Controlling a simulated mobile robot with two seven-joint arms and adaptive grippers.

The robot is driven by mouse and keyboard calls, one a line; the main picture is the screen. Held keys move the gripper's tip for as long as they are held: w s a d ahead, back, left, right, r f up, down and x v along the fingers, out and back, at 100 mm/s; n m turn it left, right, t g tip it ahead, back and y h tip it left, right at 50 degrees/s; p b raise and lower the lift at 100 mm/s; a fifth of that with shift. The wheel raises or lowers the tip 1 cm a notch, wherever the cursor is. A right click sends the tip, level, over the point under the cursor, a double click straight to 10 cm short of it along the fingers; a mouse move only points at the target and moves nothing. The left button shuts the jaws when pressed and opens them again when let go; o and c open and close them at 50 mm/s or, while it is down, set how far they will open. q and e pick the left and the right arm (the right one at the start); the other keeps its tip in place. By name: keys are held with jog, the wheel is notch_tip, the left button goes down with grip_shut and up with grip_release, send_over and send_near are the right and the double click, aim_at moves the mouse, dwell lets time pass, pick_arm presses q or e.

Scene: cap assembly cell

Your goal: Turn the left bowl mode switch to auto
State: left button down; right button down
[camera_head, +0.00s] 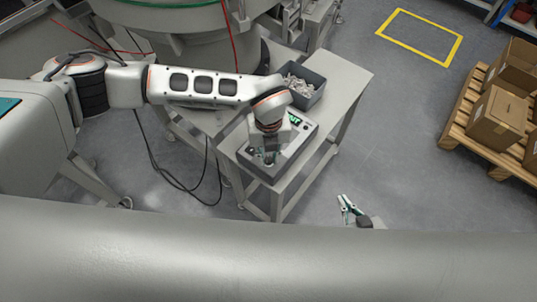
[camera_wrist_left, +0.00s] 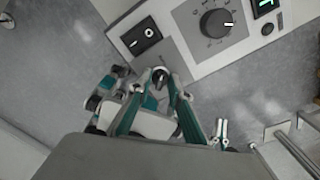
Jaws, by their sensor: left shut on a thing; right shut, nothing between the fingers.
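The grey control box (camera_head: 284,161) stands on the side table, and my left gripper (camera_head: 268,157) reaches down onto its near left part. In the left wrist view the panel (camera_wrist_left: 195,42) shows tilted at the top. A small dark mode switch (camera_wrist_left: 159,75) sits at its lower edge, and my left gripper (camera_wrist_left: 160,85) is shut on it. The fingers partly hide the switch, and its setting cannot be read. My right gripper (camera_head: 347,208) is shut and empty, over the floor in front of the table, apart from the box.
A dark bin of small parts (camera_head: 304,84) stands behind the box. Cartons (camera_head: 497,113) on a pallet stand at the right.

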aim_at(269, 158)
pick_arm(q)
jog(key=c, duration=1.8)
grip_release()
jog(key=shift+c, duration=0.2)
notch_tip(269, 158, up, 12)
